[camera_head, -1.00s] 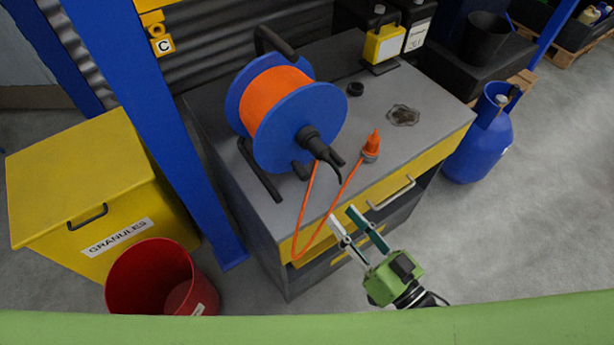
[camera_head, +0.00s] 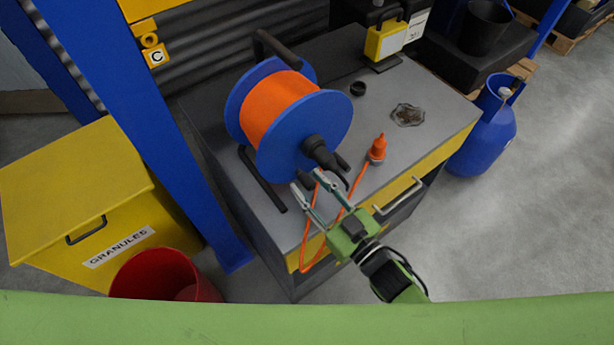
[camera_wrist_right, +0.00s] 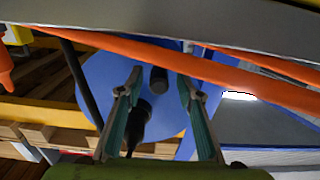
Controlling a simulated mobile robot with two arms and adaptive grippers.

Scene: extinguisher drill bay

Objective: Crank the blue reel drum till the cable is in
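The blue reel drum (camera_head: 330,115), wound with orange cable (camera_head: 275,103), stands on the grey bench. Black crank parts (camera_head: 317,149) stick out from its near face. A loop of orange cable (camera_head: 305,240) hangs over the bench's front edge, running to an orange cone-shaped end (camera_head: 378,147) on the bench top. My right gripper (camera_head: 307,180) is open just in front of the drum's lower face. In the right wrist view, a black knob (camera_wrist_right: 158,80) shows between its open fingers, apparently not gripped, before the blue disc (camera_wrist_right: 95,75). Orange cable crosses above the fingers. My left gripper is out of view.
The grey bench top (camera_head: 375,95) carries a yellow lantern-like box (camera_head: 385,40) and a small black ring (camera_head: 358,88). A drawer handle (camera_head: 398,197) juts out near my right arm. A blue post, yellow granules bin (camera_head: 85,200) and red bucket (camera_head: 160,275) stand left.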

